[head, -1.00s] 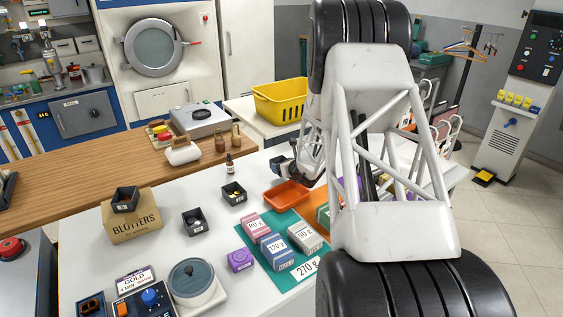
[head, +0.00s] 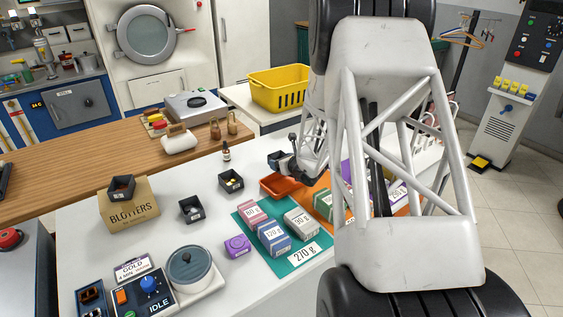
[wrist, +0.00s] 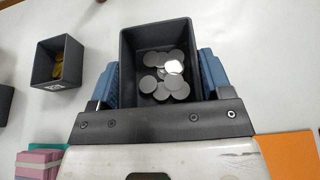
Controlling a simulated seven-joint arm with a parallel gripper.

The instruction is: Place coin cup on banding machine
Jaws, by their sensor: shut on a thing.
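My gripper (wrist: 158,85) is shut on a dark square coin cup (wrist: 126,42) holding several silver coins, its blue pads against opposite sides. In the head view my gripper (head: 287,163) is small and partly hidden by my arm, behind the red-orange tray; a dark shape at its left appears to be the cup (head: 275,157). I cannot tell whether the cup touches the table. Which device is the banding machine is not clear; a grey flat-topped machine (head: 194,106) stands on the wooden counter, and a control box reading IDLE (head: 145,291) stands at front left.
Two other dark cups (head: 231,181) (head: 191,209) stand on the white table. A dropper bottle (head: 226,152), red-orange tray (head: 266,188) and labelled boxes (head: 273,237) on a green mat are nearby. A blotters box (head: 130,210) stands left.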

